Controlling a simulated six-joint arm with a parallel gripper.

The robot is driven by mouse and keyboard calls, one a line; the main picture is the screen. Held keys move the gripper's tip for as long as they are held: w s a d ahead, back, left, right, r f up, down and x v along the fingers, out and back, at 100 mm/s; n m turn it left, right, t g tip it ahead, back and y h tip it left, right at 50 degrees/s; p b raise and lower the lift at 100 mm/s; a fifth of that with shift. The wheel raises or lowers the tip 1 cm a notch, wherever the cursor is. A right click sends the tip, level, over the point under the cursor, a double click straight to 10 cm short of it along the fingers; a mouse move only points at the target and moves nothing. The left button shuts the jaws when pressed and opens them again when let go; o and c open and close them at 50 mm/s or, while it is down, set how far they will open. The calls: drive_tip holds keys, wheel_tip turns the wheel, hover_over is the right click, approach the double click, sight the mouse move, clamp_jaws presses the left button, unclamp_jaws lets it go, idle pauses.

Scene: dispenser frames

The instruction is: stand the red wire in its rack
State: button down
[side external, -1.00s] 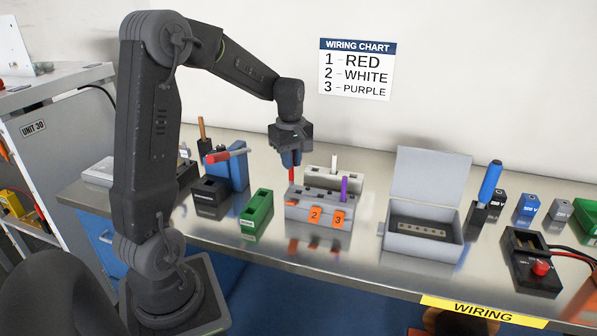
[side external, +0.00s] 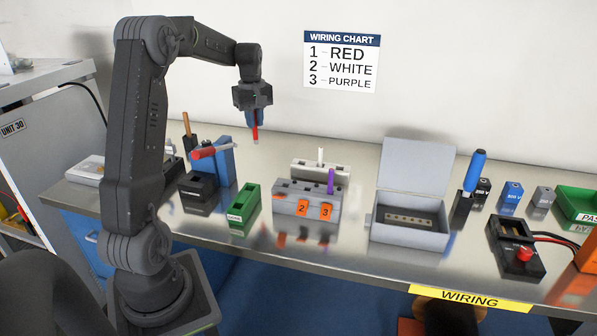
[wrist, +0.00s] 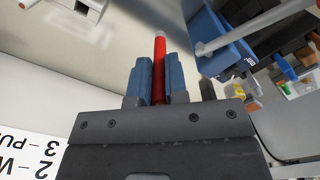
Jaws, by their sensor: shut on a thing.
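The red wire (side external: 255,134) hangs upright, point down, from my gripper (side external: 254,117), which is shut on it. In the wrist view the red wire (wrist: 159,62) shows between the two blue fingers of my gripper (wrist: 157,82). It is in the air, clear of everything, left of and above the racks. The pale rear rack (side external: 308,171) holds a white wire (side external: 320,156) upright. The grey front block (side external: 290,190) has orange number tags, with 2 and 3 readable. A purple wire (side external: 330,180) stands upright at its right end, above tag 3.
A blue stand (side external: 224,158) with a red-handled tool (side external: 210,152) is left of my gripper. A black block (side external: 197,190) and a green block (side external: 243,205) stand in front. A grey open-lidded box (side external: 408,222) is right of the racks. The wall chart (side external: 341,62) lists red as 1.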

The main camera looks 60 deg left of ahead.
drive_tip(key=shift+w+d+f, duration=0.35)
drive_tip(key=shift+w+f, duration=1.85)
drive_tip(key=shift+w, duration=0.15)
drive_tip(key=shift+w+d+f, duration=0.35)
drive_tip(key=shift+w+f, duration=1.8)
drive_tip(key=shift+w, duration=0.15)
drive_tip(key=shift+w+d+f, duration=0.35)
drive_tip(key=shift+w+f, duration=1.85)
drive_tip(key=shift+w, duration=0.15)
drive_tip(key=shift+f, duration=0.15)
drive_tip(key=c, duration=1.1)
unclamp_jaws()
drive_tip(key=shift+c, duration=0.2)
